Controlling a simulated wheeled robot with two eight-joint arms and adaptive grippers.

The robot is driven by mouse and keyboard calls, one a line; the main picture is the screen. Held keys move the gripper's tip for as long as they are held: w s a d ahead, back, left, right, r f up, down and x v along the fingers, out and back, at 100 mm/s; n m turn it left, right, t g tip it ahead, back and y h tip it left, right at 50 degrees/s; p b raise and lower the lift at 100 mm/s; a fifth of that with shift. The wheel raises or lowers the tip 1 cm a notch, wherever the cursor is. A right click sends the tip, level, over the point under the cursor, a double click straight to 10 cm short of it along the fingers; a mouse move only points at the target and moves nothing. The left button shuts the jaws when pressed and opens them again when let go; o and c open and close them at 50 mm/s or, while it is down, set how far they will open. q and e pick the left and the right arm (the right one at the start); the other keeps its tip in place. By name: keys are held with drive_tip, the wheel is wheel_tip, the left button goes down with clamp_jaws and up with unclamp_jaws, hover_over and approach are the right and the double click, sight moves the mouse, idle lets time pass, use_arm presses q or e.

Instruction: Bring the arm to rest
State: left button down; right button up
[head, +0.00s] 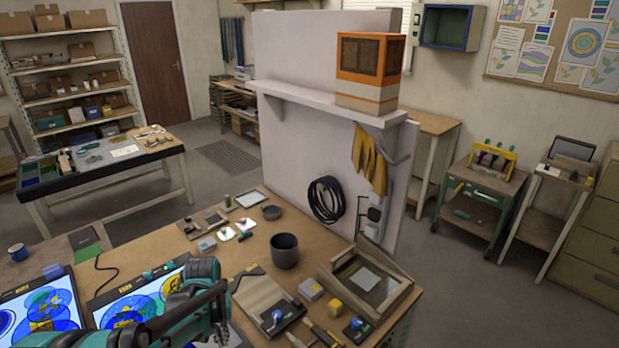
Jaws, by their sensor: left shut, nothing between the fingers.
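My left arm reaches in from the bottom left, low over the front of the wooden workbench (140,258). Its dark and teal left gripper (222,328) is at the bottom of the view, shut and empty, in front of the colourful glass-paint patterns. One blue and yellow pattern panel (50,310) lies left of the arm. Another pattern panel (112,316) is partly covered by the arm. My right gripper is not in view.
A dark pot (285,251) stands mid-bench. A wall panel (300,140) rises behind the bench.

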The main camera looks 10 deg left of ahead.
use_arm(q)
drive_tip(key=s+d+r+m+t+b, duration=0.3)
drive_tip(key=s+d+t+b, duration=0.3)
drive_tip(key=s+d, duration=0.4)
drive_tip(key=shift+s+d+r+m+t, duration=0.2)
drive_tip(key=shift+s+r+m+t, duration=0.2)
drive_tip(key=shift+s+r+t, duration=0.15)
